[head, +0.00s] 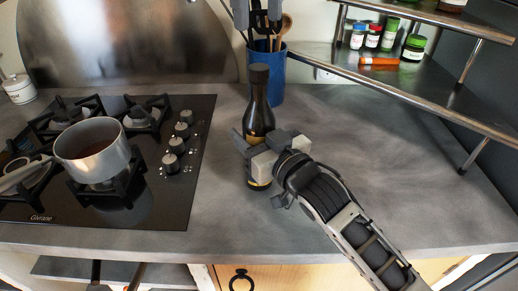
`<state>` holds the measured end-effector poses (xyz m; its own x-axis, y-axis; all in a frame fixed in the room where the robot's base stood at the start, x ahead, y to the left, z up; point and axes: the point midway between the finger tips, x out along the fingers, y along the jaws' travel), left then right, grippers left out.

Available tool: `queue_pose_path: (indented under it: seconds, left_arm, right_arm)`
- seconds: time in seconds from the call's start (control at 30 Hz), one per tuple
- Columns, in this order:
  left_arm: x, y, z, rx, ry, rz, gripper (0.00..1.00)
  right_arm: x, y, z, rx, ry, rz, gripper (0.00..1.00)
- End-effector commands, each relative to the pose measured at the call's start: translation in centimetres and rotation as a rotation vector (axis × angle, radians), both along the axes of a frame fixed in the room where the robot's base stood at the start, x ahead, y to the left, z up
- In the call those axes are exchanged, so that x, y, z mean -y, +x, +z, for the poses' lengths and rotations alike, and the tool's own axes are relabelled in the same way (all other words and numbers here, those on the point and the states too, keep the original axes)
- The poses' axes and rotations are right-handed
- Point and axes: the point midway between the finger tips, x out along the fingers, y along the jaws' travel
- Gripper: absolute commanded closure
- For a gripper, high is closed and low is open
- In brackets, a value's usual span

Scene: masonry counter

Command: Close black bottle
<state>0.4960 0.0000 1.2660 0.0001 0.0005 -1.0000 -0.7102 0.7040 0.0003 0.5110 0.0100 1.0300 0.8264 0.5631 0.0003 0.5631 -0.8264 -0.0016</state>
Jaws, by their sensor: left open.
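The black bottle (258,115) stands upright on the grey counter, with a dark, wider top at its neck. Whether that top is a seated cap is not clear. The bottle's base shows just below the gripper.
A blue utensil holder (273,75) stands close behind the bottle. A gas cooktop (120,215) with a metal pot (92,150) is at left. A metal shelf (440,85) with several small jars is at upper right. The counter at right (400,150) is clear.

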Motion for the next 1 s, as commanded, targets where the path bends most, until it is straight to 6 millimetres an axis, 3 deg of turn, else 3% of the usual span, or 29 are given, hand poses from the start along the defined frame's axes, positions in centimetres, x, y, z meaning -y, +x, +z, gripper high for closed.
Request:
queue_pose_path:
  seconds: [0.27, 0.7, 1.0]
  left_arm:
    - [0.0, 0.0, -0.3, 0.000, 0.000, -0.003, 0.51]
    - [-0.1, 0.0, -6.2, -0.002, -0.001, -0.004, 0.51]
    - [0.0, 0.0, -8.0, 0.001, -0.001, -0.002, 0.51]
  right_arm:
    - [0.0, 0.0, -0.1, -0.002, -0.002, 0.000, 1.00]
    - [0.0, 0.0, -0.1, -0.003, -0.001, 0.000, 1.00]
    - [0.0, 0.0, -0.1, -0.003, -0.001, 0.000, 1.00]
